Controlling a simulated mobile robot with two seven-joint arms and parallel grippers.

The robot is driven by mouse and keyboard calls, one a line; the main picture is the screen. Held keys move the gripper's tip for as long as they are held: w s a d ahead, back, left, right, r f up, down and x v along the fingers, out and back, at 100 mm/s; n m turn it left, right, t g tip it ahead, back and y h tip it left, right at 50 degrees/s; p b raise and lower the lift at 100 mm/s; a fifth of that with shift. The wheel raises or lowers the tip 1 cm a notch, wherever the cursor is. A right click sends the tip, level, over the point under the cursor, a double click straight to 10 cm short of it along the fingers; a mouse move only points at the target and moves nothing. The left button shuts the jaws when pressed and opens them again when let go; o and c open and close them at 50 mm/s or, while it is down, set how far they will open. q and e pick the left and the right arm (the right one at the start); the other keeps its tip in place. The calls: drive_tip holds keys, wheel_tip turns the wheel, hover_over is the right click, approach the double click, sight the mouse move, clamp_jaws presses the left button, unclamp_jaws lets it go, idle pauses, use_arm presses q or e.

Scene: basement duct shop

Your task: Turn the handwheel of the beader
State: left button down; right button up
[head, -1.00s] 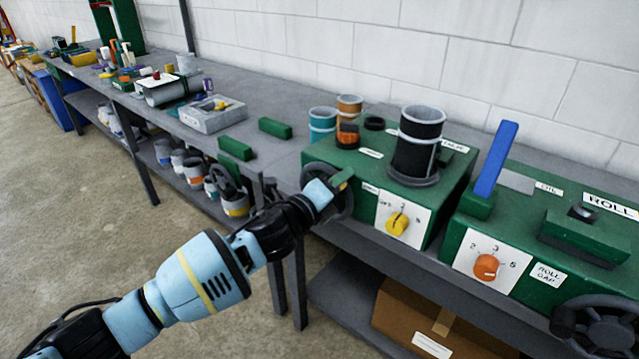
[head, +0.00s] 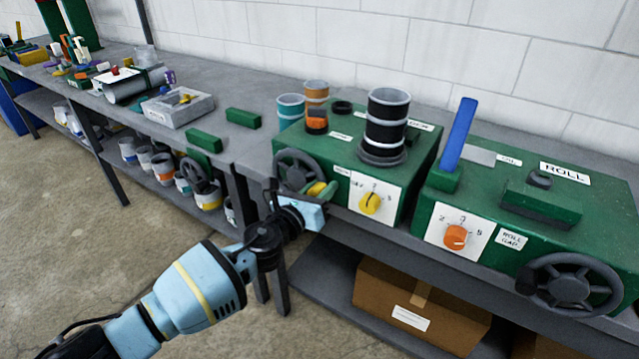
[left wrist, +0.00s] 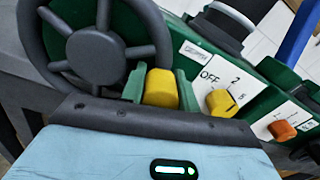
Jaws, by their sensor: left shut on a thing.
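The green machine (head: 338,160) with a black cylinder on top has a dark grey spoked handwheel (head: 280,160) on its left front. The handwheel (left wrist: 97,47) fills the upper left of the left wrist view. A yellow dial (head: 370,203) is on a white plate right of the wheel. I cannot read the machine's name label clearly. My right gripper is out of view.
A second green machine marked ROLL (head: 590,228) stands to the right, with a blue lever (head: 459,135), an orange dial (head: 456,237) and its own handwheel (head: 567,285). Cans and green blocks are on the bench to the left. A cardboard box (head: 420,300) is on the shelf below.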

use_arm(q)
drive_tip(key=shift+f+m, duration=0.3)
drive_tip(key=shift+m, duration=0.1)
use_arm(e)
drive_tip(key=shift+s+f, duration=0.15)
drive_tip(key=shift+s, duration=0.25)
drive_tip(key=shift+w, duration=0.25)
use_arm(q)
drive_tip(key=shift+f, duration=0.1)
drive_tip(key=c, duration=1.3)
unclamp_jaws()
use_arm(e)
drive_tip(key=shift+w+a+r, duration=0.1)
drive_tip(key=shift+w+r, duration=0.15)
